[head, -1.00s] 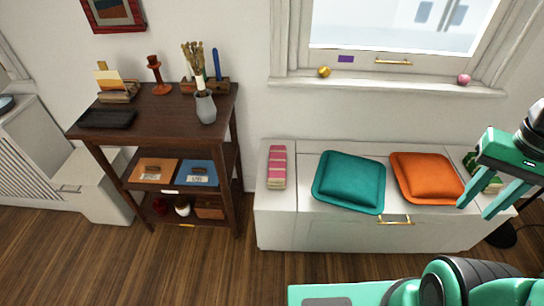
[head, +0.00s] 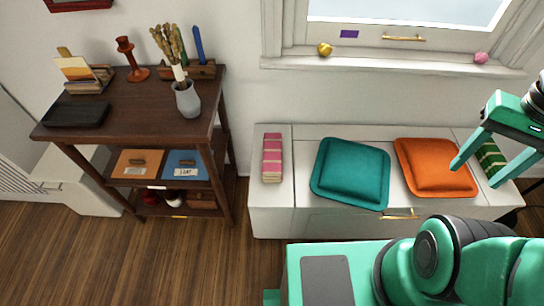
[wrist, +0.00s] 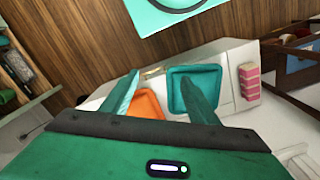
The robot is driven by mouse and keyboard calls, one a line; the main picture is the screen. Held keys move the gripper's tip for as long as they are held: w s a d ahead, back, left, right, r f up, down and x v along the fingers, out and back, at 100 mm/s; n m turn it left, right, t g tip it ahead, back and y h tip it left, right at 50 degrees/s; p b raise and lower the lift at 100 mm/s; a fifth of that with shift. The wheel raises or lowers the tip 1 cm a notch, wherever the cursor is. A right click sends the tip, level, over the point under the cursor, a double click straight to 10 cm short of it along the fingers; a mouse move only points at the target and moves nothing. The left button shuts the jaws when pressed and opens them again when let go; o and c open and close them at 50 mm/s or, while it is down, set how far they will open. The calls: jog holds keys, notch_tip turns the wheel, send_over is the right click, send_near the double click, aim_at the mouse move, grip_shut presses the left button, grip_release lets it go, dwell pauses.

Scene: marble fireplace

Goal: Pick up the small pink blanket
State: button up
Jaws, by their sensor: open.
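The small pink blanket (head: 272,158) is folded and striped in pink shades. It lies at the left end of the white window bench, left of the teal cushion. It also shows in the wrist view (wrist: 249,82), right of the teal cushion there. My gripper (head: 475,174) is open and empty at the right of the head view, its fingers in front of the orange cushion and the bench's right end. In the wrist view its two fingers (wrist: 160,92) are spread apart with nothing between them. The gripper is well apart from the blanket.
A teal cushion (head: 350,174) and an orange cushion (head: 435,167) lie on the white bench (head: 300,214). A green striped folded cloth (head: 491,160) is at its right end. A dark wooden shelf (head: 140,113) with a grey vase (head: 187,99) stands to the left.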

jog(key=o, duration=0.5)
jog(key=shift+o, duration=1.1)
jog(key=w+f+m+h, duration=0.1)
jog(key=w+f, duration=0.3)
jog(key=w, duration=0.4)
jog(key=shift+w+d+g+h, duration=0.2)
jog(key=shift+d+g+h, duration=0.1)
jog(key=shift+d+h, duration=0.15)
jog(key=w+a+f+t+h, duration=0.25)
jog(key=w+a+f, duration=0.25)
jog(key=w+f, duration=0.3)
jog(key=w+a+f+t+h, duration=0.1)
jog(key=w+a+f+h, duration=0.35)
jog(key=w, duration=0.65)
jog(key=n+t+y, duration=0.7)
jog(key=t+y, duration=0.1)
jog(key=t, duration=0.3)
send_near(272, 153)
jog(key=shift+w+d+r, duration=0.25)
jog(key=shift+w+r, duration=0.05)
jog(key=shift+r, duration=0.15)
jog(key=shift+a+f+y, duration=0.2)
jog(key=shift+y, duration=0.05)
jog(key=shift+f+x, duration=0.15)
jog(key=shift+x, duration=2.45)
jog(key=shift+f+x, duration=0.15)
jog(key=shift+x, duration=2.5)
